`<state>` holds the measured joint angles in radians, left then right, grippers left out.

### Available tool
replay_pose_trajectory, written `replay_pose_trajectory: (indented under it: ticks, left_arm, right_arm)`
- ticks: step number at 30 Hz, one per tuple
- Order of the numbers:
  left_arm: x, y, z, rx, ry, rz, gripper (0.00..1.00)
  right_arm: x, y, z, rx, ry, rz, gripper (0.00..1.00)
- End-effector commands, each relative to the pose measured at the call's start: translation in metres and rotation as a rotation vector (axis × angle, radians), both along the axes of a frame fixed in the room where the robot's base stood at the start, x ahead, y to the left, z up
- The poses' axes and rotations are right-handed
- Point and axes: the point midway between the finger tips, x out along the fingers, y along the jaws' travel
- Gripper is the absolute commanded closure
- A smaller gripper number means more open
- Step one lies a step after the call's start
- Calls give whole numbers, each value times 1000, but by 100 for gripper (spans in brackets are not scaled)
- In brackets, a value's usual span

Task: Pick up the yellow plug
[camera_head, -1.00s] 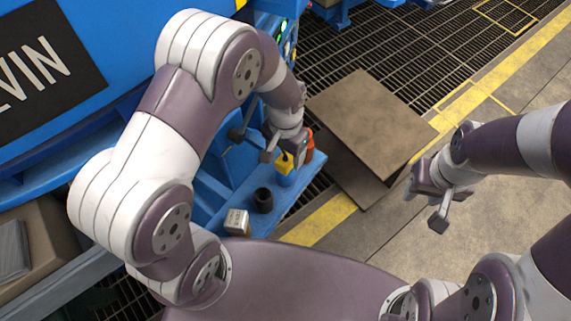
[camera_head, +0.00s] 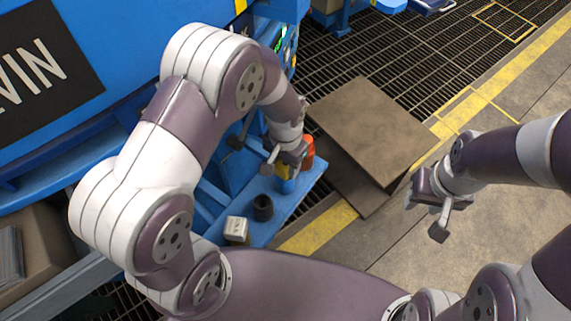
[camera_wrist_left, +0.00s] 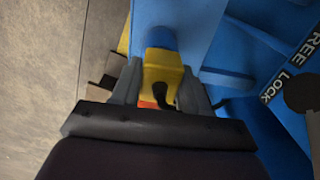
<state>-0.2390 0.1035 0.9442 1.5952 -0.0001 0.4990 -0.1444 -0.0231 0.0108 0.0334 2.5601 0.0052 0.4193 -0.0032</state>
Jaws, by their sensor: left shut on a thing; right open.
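The yellow plug (camera_head: 282,171) stands upright on a blue round base (camera_head: 285,186) on the blue shelf, mostly hidden by my left gripper in the head view. My left gripper (camera_head: 284,160) is shut on it from above. In the left wrist view the yellow plug (camera_wrist_left: 163,68) sits between the two fingers (camera_wrist_left: 165,88), with a dark hook-shaped mark and a bit of orange on it. The blue base (camera_wrist_left: 160,37) shows just beyond it. My right gripper (camera_head: 425,212) is open and empty over the floor at the right.
On the blue shelf (camera_head: 288,212) stand a black cup (camera_head: 263,208), a white box (camera_head: 237,228) and an orange-red object (camera_head: 307,151) close beside the gripper. Blue machinery (camera_head: 120,50) rises at the left. Brown plates (camera_head: 370,130) lie on the floor grating; the floor at right is clear.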

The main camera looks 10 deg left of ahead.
Motion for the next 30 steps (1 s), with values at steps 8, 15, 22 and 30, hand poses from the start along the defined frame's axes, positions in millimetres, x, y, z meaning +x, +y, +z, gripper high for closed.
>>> replay_pose_trajectory:
  ticks: [8,15,22,30]
  left_arm:
    - [1,-34,50,-1,-2,-8,87]
    - [2,-91,84,0,-1,-6,87]
    - [6,-107,106,0,0,22,87]
    - [-26,-32,105,4,8,190,87]
  right_arm:
    - [0,0,28,0,0,0,57]
    - [0,0,44,0,0,0,57]
    - [0,0,60,0,0,0,57]
    - [0,0,120,0,0,0,57]
